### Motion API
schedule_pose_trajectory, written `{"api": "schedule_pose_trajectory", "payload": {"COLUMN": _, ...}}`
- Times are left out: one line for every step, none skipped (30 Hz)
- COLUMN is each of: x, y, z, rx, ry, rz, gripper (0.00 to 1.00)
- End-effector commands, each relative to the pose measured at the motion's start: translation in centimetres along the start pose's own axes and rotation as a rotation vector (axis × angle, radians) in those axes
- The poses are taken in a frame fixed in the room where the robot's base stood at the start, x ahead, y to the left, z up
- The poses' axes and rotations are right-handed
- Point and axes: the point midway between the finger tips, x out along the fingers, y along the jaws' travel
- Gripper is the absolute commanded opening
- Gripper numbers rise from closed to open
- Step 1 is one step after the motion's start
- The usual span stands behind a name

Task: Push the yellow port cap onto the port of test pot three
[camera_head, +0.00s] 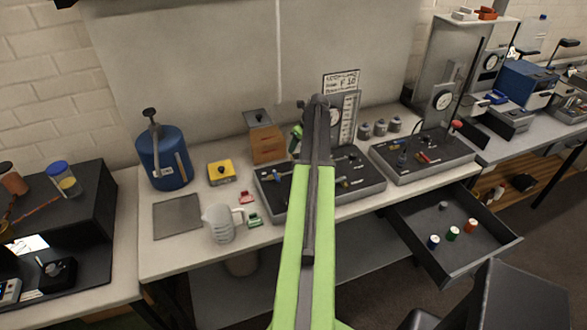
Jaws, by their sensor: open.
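My arm reaches up the middle of the picture over the bench. My gripper (317,125) is at its dark far end, above the left dark panel; its fingertips are too hidden to make out, and nothing shows held. Several small grey pots (380,128) stand in a row at the back of the bench, right of the arm; I cannot read which is test pot three or see a port. A small yellowish spot (345,183) shows on the left panel, too small to identify as the yellow port cap.
The left dark panel (376,182) is partly behind my arm; another panel (430,160) with a dial gauge is to its right. An open drawer (470,255) with several small coloured items juts out. A jug (221,224), yellow box (221,172) and blue tank (164,158) stand left.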

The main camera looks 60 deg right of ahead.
Motion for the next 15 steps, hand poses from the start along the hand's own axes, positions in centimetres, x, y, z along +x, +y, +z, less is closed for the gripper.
{"api": "schedule_pose_trajectory", "payload": {"x": 2.04, "y": -0.07, "z": -0.32, "rx": -0.001, "ry": 0.000, "rz": 0.000, "gripper": 0.52}}
{"api": "schedule_pose_trajectory", "payload": {"x": 2.44, "y": -0.06, "z": -0.28, "rx": -0.001, "ry": 0.000, "rz": 0.000, "gripper": 0.52}}
{"api": "schedule_pose_trajectory", "payload": {"x": 2.78, "y": -0.04, "z": -0.21, "rx": -0.001, "ry": 0.000, "rz": 0.000, "gripper": 0.52}}
{"api": "schedule_pose_trajectory", "payload": {"x": 2.90, "y": -0.02, "z": -0.15, "rx": -0.001, "ry": 0.000, "rz": 0.000, "gripper": 0.52}}
{"api": "schedule_pose_trajectory", "payload": {"x": 2.93, "y": 0.00, "z": -0.08, "rx": -0.001, "ry": 0.000, "rz": 0.000, "gripper": 0.52}}
{"api": "schedule_pose_trajectory", "payload": {"x": 2.86, "y": 0.02, "z": -0.01, "rx": -0.001, "ry": 0.000, "rz": 0.000, "gripper": 0.52}}
{"api": "schedule_pose_trajectory", "payload": {"x": 2.76, "y": 0.04, "z": 0.03, "rx": -0.001, "ry": 0.000, "rz": 0.000, "gripper": 0.52}}
{"api": "schedule_pose_trajectory", "payload": {"x": 2.67, "y": 0.05, "z": 0.06, "rx": -0.001, "ry": 0.000, "rz": 0.000, "gripper": 0.52}}
{"api": "schedule_pose_trajectory", "payload": {"x": 2.61, "y": 0.05, "z": 0.07, "rx": -0.001, "ry": 0.000, "rz": 0.000, "gripper": 0.52}}
{"api": "schedule_pose_trajectory", "payload": {"x": 2.60, "y": 0.06, "z": 0.08, "rx": -0.001, "ry": 0.000, "rz": 0.000, "gripper": 0.52}}
{"api": "schedule_pose_trajectory", "payload": {"x": 2.59, "y": 0.07, "z": 0.08, "rx": -0.001, "ry": 0.000, "rz": 0.000, "gripper": 0.52}}
{"api": "schedule_pose_trajectory", "payload": {"x": 2.59, "y": 0.07, "z": 0.08, "rx": -0.001, "ry": 0.000, "rz": 0.000, "gripper": 0.52}}
{"api": "schedule_pose_trajectory", "payload": {"x": 2.62, "y": 0.08, "z": 0.08, "rx": -0.002, "ry": 0.000, "rz": 0.000, "gripper": 0.52}}
{"api": "schedule_pose_trajectory", "payload": {"x": 2.70, "y": 0.07, "z": 0.06, "rx": -0.002, "ry": 0.000, "rz": 0.000, "gripper": 0.52}}
{"api": "schedule_pose_trajectory", "payload": {"x": 2.93, "y": 0.06, "z": 0.02, "rx": -0.002, "ry": 0.000, "rz": 0.000, "gripper": 0.52}}
